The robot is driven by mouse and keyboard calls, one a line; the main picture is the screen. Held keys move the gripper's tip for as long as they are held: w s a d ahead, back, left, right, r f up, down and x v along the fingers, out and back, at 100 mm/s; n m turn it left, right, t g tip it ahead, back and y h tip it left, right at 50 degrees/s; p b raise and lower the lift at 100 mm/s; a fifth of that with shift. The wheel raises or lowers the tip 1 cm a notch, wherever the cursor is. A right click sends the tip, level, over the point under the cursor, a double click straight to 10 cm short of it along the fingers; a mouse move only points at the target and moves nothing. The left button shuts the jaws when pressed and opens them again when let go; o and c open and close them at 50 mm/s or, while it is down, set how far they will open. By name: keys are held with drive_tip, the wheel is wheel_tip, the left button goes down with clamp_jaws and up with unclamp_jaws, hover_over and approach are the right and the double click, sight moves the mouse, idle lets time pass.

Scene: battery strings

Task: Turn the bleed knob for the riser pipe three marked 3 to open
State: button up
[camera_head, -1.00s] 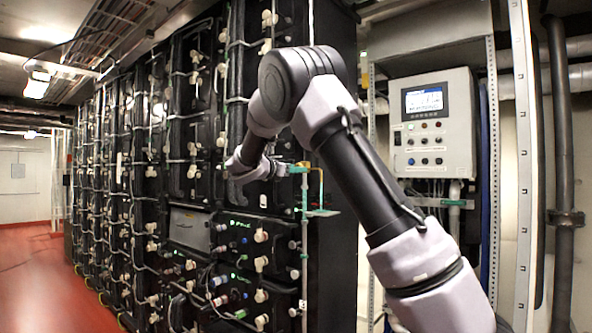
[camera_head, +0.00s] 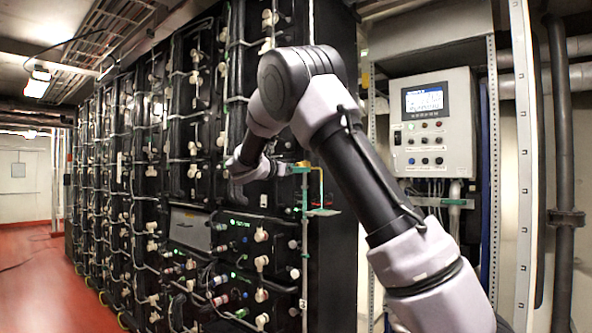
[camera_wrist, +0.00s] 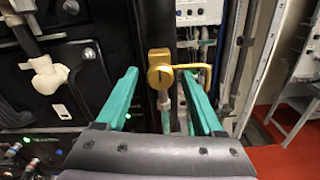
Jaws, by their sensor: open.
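A brass-yellow knob (camera_wrist: 160,76) with a short dark mark on its face sits at the top of a thin upright pipe (camera_wrist: 165,120) in the wrist view. A bent yellow rod (camera_wrist: 205,70) runs off to its right. My gripper (camera_wrist: 160,72) is open, with its teal fingers on either side of the knob and clear gaps showing. I cannot tell how far the tips reach in depth. In the head view the knob (camera_head: 304,164) shows small beside the teal fingers, at the rack's right edge.
The black battery rack (camera_head: 190,150) with white fittings and cables stands close on the left. A white elbow fitting (camera_wrist: 47,75) lies left of the fingers. A grey control box (camera_head: 432,122) with a screen hangs to the right. Red floor (camera_head: 35,270) is clear at left.

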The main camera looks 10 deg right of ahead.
drive_tip(key=v, duration=1)
drive_tip(key=shift+s+a, duration=0.3)
drive_tip(key=s+d+f+m+g+y, duration=0.3)
drive_tip(key=s+d+f+m, duration=0.25)
drive_tip(key=d, duration=0.25)
drive_tip(key=s+d+f+m+g+y, duration=0.45)
drive_tip(key=s+d, duration=0.25)
drive_tip(key=d, duration=0.2)
drive_tip(key=s+a+m+t+y, duration=0.2)
drive_tip(key=s+a+m+y, duration=0.1)
drive_tip(key=s+m, duration=0.6)
drive_tip(key=s+a+f+m+t+y, duration=0.1)
drive_tip(key=s+a+m+y, duration=0.2)
drive_tip(key=s, duration=1)
drive_tip(key=m+y, duration=0.2)
drive_tip(key=m, duration=0.3)
drive_tip(key=shift+a+m+t+y, duration=0.25)
drive_tip(key=shift+m+t+y, duration=0.1)
drive_tip(key=shift+m, duration=0.05)
